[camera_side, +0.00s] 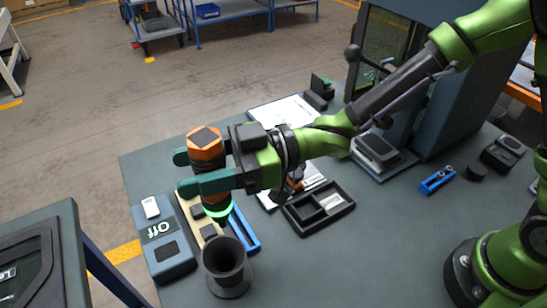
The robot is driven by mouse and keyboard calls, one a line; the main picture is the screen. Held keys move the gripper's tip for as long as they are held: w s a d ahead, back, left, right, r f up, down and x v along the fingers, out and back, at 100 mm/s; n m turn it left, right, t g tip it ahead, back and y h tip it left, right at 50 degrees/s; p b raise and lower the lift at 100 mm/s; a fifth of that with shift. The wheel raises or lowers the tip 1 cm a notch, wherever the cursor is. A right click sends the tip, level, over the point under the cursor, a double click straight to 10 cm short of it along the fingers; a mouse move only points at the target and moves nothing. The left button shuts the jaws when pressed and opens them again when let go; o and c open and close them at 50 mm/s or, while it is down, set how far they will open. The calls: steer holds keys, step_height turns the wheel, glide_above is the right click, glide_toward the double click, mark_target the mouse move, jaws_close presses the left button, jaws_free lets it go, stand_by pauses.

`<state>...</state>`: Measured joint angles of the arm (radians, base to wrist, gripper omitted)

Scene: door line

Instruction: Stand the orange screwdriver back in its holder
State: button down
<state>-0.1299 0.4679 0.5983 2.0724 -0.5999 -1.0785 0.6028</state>
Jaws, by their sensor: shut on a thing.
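The orange screwdriver (206,147) is a thick powered tool with an orange body, a dark flat top and a green-lit ring near its lower end. My gripper (184,174) is shut on it, one green finger on each side of the body. The tool is held roughly upright, orange end up, above the table. A dark grey holder (225,270) with a flared, open mouth stands on the table. The screwdriver's lower end shows just above and slightly left of the holder's mouth, apart from it in this view. The gripper hides the tool's middle.
A grey box marked "Off" (163,238) stands left of the holder. A beige board (190,214) and a blue piece (243,232) lie behind the holder. A black tray (318,208) lies to the right. The table right of the holder is clear.

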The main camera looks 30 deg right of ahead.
steer(key=s+a+f+n+g, duration=0.1)
steer(key=s+f, duration=0.3)
steer(key=f, duration=0.6)
steer(key=shift+a+g, duration=0.55)
steer(key=shift+g, duration=0.05)
steer(key=shift+f, duration=0.35)
steer(key=shift+c, duration=2.3)
jaws_free()
steer(key=shift+f, duration=0.1)
